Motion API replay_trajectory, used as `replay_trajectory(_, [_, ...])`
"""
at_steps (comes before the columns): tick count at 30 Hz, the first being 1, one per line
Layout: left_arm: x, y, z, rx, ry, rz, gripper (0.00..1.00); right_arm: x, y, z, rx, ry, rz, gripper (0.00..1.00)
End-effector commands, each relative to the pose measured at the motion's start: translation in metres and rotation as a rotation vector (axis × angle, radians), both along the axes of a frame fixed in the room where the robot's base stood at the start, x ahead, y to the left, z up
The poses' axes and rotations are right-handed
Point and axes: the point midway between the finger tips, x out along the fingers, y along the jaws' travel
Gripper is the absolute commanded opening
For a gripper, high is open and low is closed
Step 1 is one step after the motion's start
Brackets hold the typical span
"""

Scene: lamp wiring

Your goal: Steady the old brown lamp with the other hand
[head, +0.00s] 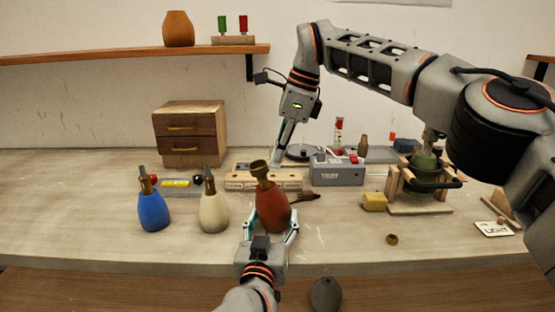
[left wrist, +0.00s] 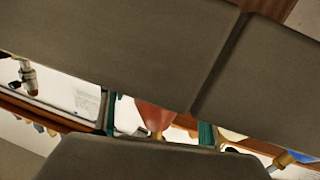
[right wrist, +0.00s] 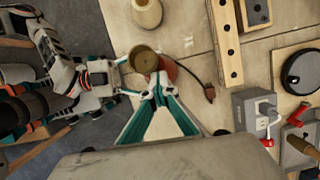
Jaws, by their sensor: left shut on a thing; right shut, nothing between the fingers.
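The old brown lamp (head: 273,210) stands on the bench near its front edge, its neck and dark socket leaning slightly left. My left gripper (head: 271,228) is shut on its body from the front, one finger on each side. The reddish-brown body shows between the teal fingers in the left wrist view (left wrist: 155,115). My right gripper (head: 278,160) is shut and empty, pointing down behind the lamp's top. In the right wrist view its closed tips (right wrist: 157,88) are close beside the socket (right wrist: 143,60); I cannot tell whether they touch. A dark cord with plug (head: 305,197) lies right of the lamp.
A cream lamp (head: 214,212) and a blue lamp (head: 153,210) stand to the left. Behind are a wooden block with holes (head: 250,182) and a grey test box (head: 338,172). A wooden stand with a green lamp (head: 425,165) and a yellow block (head: 375,201) are right.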

Motion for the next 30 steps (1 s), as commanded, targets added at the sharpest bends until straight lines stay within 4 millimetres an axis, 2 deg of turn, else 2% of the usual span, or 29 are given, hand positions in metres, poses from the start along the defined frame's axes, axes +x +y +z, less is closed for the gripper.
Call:
replay_trajectory(13, [-0.002,-0.004,0.0,0.005,-0.002,-0.008,0.34,-0.003,0.005,0.005,0.005,0.002,0.005,0.0])
replay_trajectory(30, [-0.001,-0.003,0.0,0.004,-0.002,-0.006,0.34,-0.004,0.01,0.03,0.003,0.001,0.003,0.0])
